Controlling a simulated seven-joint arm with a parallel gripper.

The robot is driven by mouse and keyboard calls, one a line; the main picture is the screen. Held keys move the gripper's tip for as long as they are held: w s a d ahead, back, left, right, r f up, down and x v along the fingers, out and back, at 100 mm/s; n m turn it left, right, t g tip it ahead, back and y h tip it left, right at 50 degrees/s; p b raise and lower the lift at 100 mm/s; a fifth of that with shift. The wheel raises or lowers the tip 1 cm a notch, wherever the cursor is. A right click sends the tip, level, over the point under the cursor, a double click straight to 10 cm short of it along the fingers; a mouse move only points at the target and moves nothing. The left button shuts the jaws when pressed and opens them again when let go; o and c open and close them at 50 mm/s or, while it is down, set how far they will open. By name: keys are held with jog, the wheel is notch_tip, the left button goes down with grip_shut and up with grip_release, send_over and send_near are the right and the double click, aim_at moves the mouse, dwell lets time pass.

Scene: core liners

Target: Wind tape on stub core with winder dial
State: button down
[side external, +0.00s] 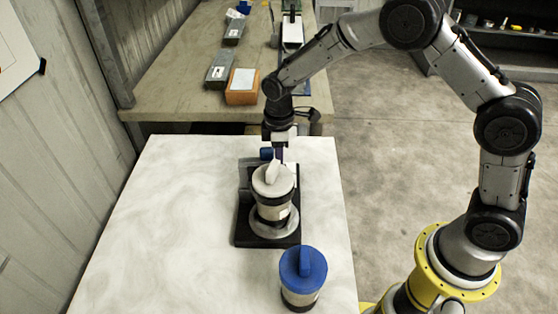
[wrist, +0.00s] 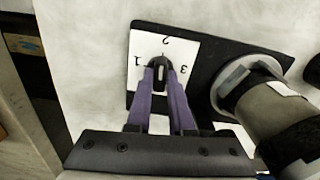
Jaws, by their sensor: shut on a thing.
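A black winder base (side external: 243,222) lies on the white table and carries a round grey foot. A short grey core with a white lid and raised grip (side external: 272,180) stands upright on it; its side shows in the wrist view (wrist: 262,105). The winder's white dial plate (wrist: 185,52) is marked 1, 2 and 3. My gripper (wrist: 160,68) has its purple fingers closed around the dark dial knob (wrist: 160,75). The knob's light line lies roughly between 1 and 3, below 2. In the side view my gripper (side external: 279,154) is behind the core, which hides the dial.
A second core with a blue lid (side external: 303,270) stands at the table's front right edge. The table's left side (side external: 160,220) is clear. A workbench (side external: 165,85) behind holds an orange box (side external: 242,92) and grey boxes (side external: 218,70).

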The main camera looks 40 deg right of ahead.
jog(key=shift+m, duration=0.3)
jog(key=m, duration=1.3)
jog(key=shift+r+m, duration=0.1)
jog(key=shift+m, duration=2.4)
jog(key=c, duration=0.8)
grip_release()
